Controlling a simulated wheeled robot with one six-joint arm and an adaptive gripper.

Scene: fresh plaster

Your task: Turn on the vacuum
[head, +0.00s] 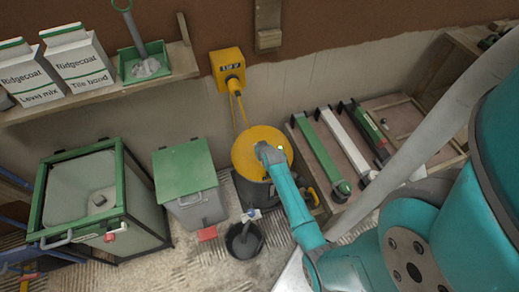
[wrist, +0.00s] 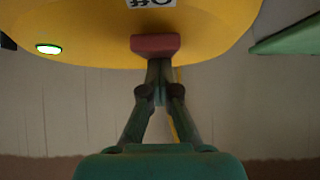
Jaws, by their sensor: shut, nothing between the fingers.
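The vacuum (head: 243,158) is a dark drum with a yellow lid, standing on the floor against the wall. In the wrist view its yellow lid (wrist: 90,22) fills the top. A red switch (wrist: 155,43) is on the lid, with a printed label just above it. A small oval light (wrist: 48,49) at the left is lit, white with a green rim. My gripper (wrist: 158,66) is shut and empty, its fingertips at the lower edge of the red switch; I cannot tell if they touch. In the head view my gripper (head: 266,153) is over the lid and hides the switch.
A yellow power box (head: 228,69) hangs on the wall, with a yellow cable down toward the vacuum. A black bucket (head: 243,240) and a green-lidded bin (head: 184,170) stand left. A rack with long tools (head: 321,150) is close on the right.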

